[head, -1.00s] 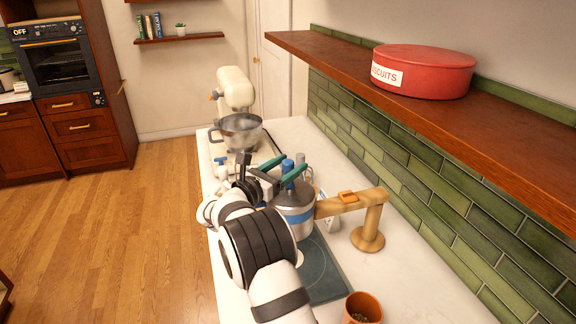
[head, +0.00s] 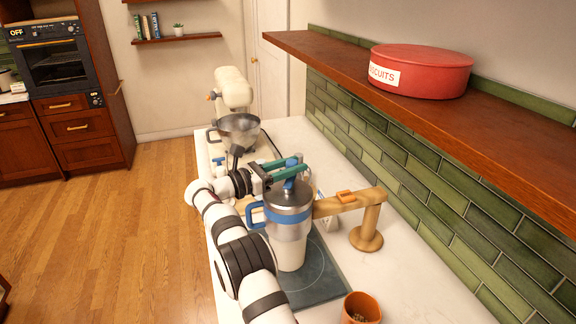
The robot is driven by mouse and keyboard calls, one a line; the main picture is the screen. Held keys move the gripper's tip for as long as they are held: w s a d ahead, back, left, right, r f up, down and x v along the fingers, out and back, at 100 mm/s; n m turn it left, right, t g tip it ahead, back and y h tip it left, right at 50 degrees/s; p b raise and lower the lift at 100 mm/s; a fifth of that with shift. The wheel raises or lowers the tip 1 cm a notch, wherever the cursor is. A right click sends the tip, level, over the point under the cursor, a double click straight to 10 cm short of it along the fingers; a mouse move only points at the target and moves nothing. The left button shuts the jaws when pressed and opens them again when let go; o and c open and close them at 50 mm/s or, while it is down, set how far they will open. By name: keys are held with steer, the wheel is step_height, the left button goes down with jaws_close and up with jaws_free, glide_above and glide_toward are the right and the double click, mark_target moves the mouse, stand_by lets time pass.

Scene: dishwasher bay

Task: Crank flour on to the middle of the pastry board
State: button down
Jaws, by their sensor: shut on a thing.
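The flour sifter (head: 289,198) is a grey canister with a blue band and a blue side handle (head: 254,214). It stands upright at the end of a wooden arm. A blue crank knob (head: 292,161) is at its top. My gripper (head: 294,171), with teal fingers, is shut on the knob above the lid. Below the canister is a pale cream, cup-like shape (head: 292,256); I cannot tell whether it is part of the sifter or flour. The dark pastry board (head: 323,284), marked with a circle, lies beneath. The pale shape hides its middle.
The wooden stand (head: 369,220) is right of the sifter. A terracotta pot (head: 361,308) sits near the front. A stand mixer (head: 235,90) with a metal bowl (head: 239,130) is farther back. A shelf (head: 420,105) with a red biscuit tin (head: 422,72) overhangs the right side.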

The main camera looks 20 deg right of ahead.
steer(key=shift+s+d+m+g, duration=0.15)
steer(key=shift+m+g, duration=0.25)
steer(key=shift+g, duration=0.2)
steer(key=c, duration=0.5)
jaws_free()
steer(key=a, duration=0.4)
steer(key=s+a, duration=0.1)
steer(key=a, duration=0.7)
steer(key=shift+s, duration=0.4)
